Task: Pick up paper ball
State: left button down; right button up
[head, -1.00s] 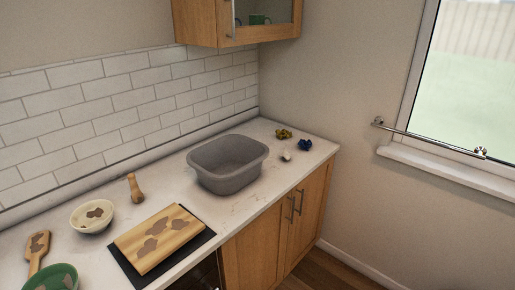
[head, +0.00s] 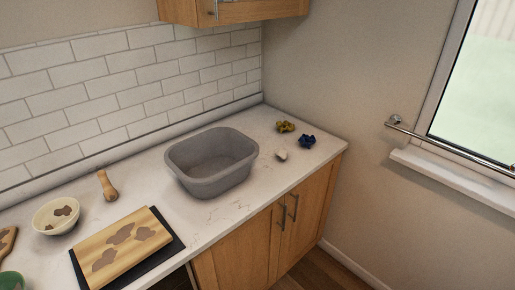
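A small whitish lump (head: 281,154), which looks like the paper ball, lies on the white countertop (head: 236,211) to the right of the grey tub. A crumpled blue item (head: 307,141) and a crumpled yellow item (head: 285,127) lie close behind it, near the counter's right end. Neither of my grippers shows in the head view.
The empty-looking grey tub (head: 196,182) stands mid-counter. A stained wooden board (head: 130,243) on a dark mat, a stained bowl (head: 45,222), a wooden tool (head: 106,187) and a green bowl (head: 12,281) stand at left. A wall cabinet (head: 240,10) hangs above; a towel rail (head: 450,144) is at right.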

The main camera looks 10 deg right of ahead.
aim_at(282, 152)
jog(key=i+l+u, duration=0.1)
jog(key=l+u, duration=0.15)
jog(key=i+l+u, duration=0.2)
jog(key=l, duration=0.2)
jog(key=l+u, duration=0.25)
jog(key=k+l, duration=0.05)
